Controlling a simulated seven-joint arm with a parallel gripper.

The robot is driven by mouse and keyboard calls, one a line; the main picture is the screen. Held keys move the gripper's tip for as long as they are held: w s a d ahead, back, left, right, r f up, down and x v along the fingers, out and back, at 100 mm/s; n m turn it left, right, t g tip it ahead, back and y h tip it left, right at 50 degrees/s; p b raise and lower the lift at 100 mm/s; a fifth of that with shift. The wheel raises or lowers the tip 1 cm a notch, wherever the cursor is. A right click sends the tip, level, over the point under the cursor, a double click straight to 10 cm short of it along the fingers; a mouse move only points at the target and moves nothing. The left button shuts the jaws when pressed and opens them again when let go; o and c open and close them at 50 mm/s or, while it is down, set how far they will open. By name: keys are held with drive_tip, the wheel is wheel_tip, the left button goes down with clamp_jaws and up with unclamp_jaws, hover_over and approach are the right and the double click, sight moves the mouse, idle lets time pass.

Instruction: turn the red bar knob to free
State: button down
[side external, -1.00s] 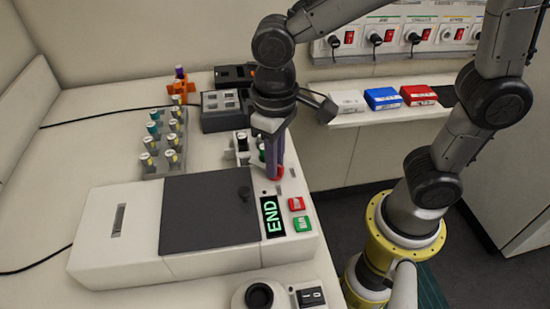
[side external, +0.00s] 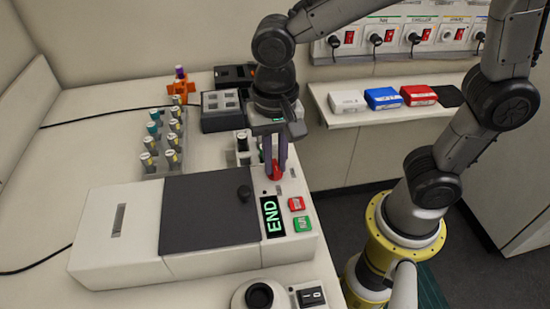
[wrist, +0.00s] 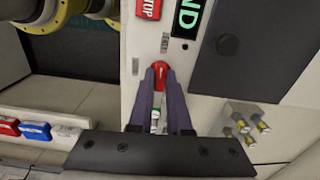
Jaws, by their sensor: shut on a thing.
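The red bar knob (side external: 275,172) sits on the white panel of the machine (side external: 115,235), beyond the lit END display (side external: 272,217). My gripper (side external: 275,168) points down at it, with its purple fingers shut on the knob. In the wrist view the knob (wrist: 160,70) shows between and just beyond the two fingertips (wrist: 159,74). The fingers hide part of the knob. Small labels (wrist: 164,43) stand on the panel around it, too small to read.
Red (side external: 297,204) and green (side external: 303,224) buttons sit beside the display. A dark lid (side external: 205,215) with a black knob lies to the left. A rack of tubes (side external: 160,150) stands behind the machine. Red, blue and white boxes lie on the right shelf (side external: 370,115).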

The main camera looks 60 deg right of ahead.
sight(275, 164)
drive_tip(key=shift+r+m, duration=0.1)
drive_tip(key=shift+m, duration=0.4)
drive_tip(key=c, duration=0.9)
unclamp_jaws()
drive_tip(key=shift+o, duration=0.2)
wheel_tip(275, 164, up, 14)
